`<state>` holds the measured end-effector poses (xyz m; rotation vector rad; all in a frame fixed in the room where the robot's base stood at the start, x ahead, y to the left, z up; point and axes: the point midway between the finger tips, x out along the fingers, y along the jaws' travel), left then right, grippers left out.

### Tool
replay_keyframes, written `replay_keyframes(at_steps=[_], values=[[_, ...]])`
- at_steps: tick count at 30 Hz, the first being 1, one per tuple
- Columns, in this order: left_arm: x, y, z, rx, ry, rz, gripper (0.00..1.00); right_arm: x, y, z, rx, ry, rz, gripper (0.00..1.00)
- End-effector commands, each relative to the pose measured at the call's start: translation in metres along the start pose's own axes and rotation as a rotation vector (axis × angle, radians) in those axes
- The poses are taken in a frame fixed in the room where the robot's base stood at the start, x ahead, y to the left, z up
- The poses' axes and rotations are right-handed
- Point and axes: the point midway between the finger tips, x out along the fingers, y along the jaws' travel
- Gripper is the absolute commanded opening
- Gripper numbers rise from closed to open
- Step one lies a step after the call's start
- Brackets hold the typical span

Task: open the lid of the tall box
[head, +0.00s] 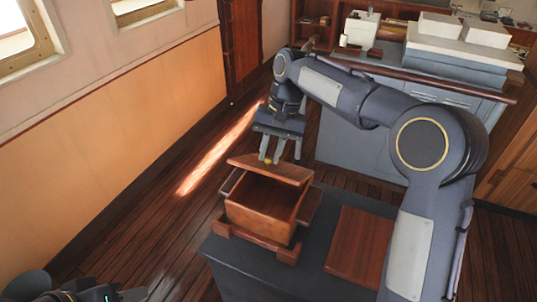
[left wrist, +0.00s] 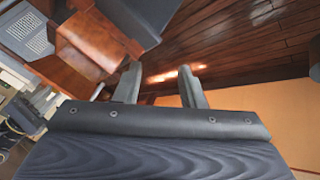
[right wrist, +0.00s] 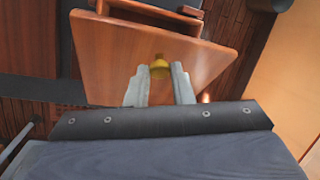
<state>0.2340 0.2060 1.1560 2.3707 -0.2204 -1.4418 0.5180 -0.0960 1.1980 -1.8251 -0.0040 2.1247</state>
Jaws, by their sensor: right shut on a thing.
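The tall box is a reddish-brown wooden box (head: 256,226) on a dark grey stand in the head view. Its lid (head: 268,169) is raised at the far side, and part of the hollow inside shows. The lid's face fills the upper middle of the right wrist view (right wrist: 120,55). My right gripper (head: 280,156) is shut on the lid's yellow knob (right wrist: 159,68), which sits between its fingertips. My left gripper (head: 128,293) is at the lower left of the head view, away from the box. Its fingers stand apart and empty in the left wrist view (left wrist: 160,80).
A flat wooden panel (head: 361,245) lies on the dark stand (head: 240,270) to the right of the box. A grey cabinet (head: 355,150) with white boxes on top stands behind. An orange wall (head: 100,130) runs along the left. Plank floor between wall and stand is clear.

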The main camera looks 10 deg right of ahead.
Motion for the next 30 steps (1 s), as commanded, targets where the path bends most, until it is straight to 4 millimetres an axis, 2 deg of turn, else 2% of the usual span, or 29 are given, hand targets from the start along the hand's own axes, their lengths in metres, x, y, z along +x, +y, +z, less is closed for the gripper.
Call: replay_keyframes(at_steps=[13,19,21,22,30], values=[[0.0,0.0,0.0,0.0,0.0,0.0,0.36,-0.002,0.0,-0.002,0.002,-0.007,-0.005,0.0],[0.006,0.005,-0.007,-0.065,0.012,0.005,0.1,-0.002,0.0,-0.002,0.002,-0.007,-0.005,0.0],[0.013,0.012,-0.015,-0.145,0.029,0.014,0.01,-0.002,0.0,-0.002,0.002,-0.007,-0.004,0.0],[0.017,0.015,-0.019,-0.19,0.039,0.02,0.0,-0.002,0.0,-0.002,0.002,-0.007,-0.004,0.0],[0.064,0.066,-0.06,-0.769,0.111,0.167,0.0,-0.002,0.0,-0.002,0.002,-0.007,-0.004,0.0]])
